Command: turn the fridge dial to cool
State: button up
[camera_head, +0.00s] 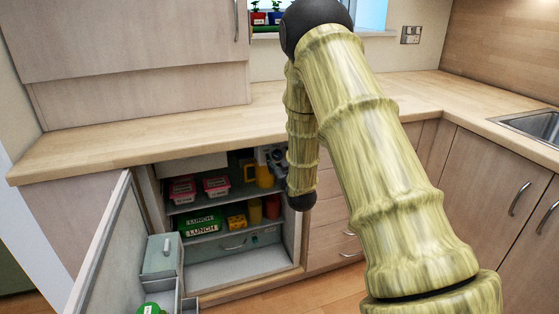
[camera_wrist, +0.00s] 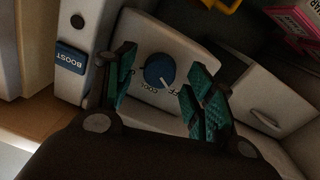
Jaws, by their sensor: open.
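The fridge dial (camera_wrist: 160,70) shows in the wrist view as a round blue knob with a white pointer line on a pale panel (camera_wrist: 190,37). The words "COOL" and "OFF" are printed near its lower edge, and the pointer line aims to the lower right, near "OFF". My gripper (camera_wrist: 158,82) is open, with one green-padded finger on each side of the dial and a visible gap to each. I cannot tell how far off the dial is in depth. In the head view, the open fridge (camera_head: 225,274) stands under the counter; my arm hides part of it and the dial is not clear.
A blue "BOOST" switch (camera_wrist: 71,57) sits left of the dial. A pale drawer (camera_wrist: 262,100) is to the right. Fridge shelves (camera_head: 205,233) hold pink tubs (camera_head: 216,186) and green lunch boxes (camera_head: 200,222). The open fridge door (camera_head: 105,245) stands at the left.

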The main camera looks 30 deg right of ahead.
jog(key=shift+w+d, duration=0.1)
jog(key=shift+w, duration=0.1)
jog(key=c, duration=1)
jog(key=shift+c, duration=0.2)
jog(key=shift+m, duration=0.3)
jog(key=m+p, duration=0.1)
jog(key=m, duration=0.4)
jog(key=shift+r, duration=0.1)
jog(key=m, duration=0.6)
jog(key=shift+y+p, duration=0.3)
jog(key=shift+p, duration=0.05)
